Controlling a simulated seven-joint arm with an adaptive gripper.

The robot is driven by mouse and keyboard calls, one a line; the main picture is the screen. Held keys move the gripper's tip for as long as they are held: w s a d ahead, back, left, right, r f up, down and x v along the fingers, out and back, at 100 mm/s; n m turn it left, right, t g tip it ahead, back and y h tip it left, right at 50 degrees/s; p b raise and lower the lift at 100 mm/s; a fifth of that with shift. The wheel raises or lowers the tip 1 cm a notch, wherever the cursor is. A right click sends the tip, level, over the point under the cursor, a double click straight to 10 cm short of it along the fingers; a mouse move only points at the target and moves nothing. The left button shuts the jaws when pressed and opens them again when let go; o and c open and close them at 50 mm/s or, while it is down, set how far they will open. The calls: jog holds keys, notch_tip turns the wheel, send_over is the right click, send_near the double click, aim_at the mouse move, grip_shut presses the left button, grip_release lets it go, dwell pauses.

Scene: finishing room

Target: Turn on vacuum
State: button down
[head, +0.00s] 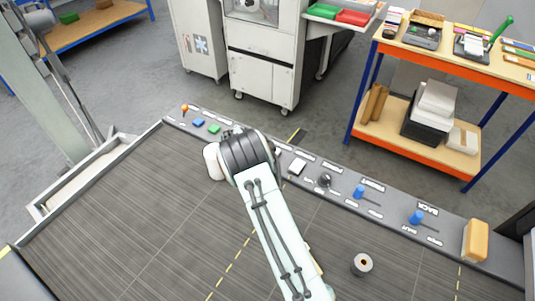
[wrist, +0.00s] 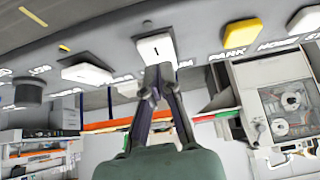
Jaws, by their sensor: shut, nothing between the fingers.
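In the wrist view a white rocker switch (wrist: 155,48) with a small dark mark sits on the grey control panel, right at my gripper. Its label is mostly hidden behind my fingers; only its end, seemingly an M, shows. My gripper (wrist: 157,77) is shut and empty, its fingertips at the switch's edge; I cannot tell whether they touch it. A second white rocker (wrist: 87,74) lies to the left. In the head view the control panel (head: 395,210) runs along the deck's far edge, and my arm hides my fingertips and the switch at them.
On the panel, the wrist view shows a dark knob (wrist: 28,94) and a yellow button (wrist: 241,33) near PARK. The head view shows a black knob (head: 325,180), blue levers (head: 359,191) and a tan block (head: 475,240). A roll (head: 362,264) stands on the mostly clear deck.

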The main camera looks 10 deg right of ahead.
jog(key=shift+r, duration=0.1)
jog(key=shift+r, duration=0.35)
jog(key=r, duration=0.3)
jog(key=shift+s+a, duration=0.2)
jog(key=s+a+r, duration=0.5)
jog(key=r, duration=0.1)
jog(key=shift+s+a, duration=0.35)
jog(key=shift+s, duration=0.05)
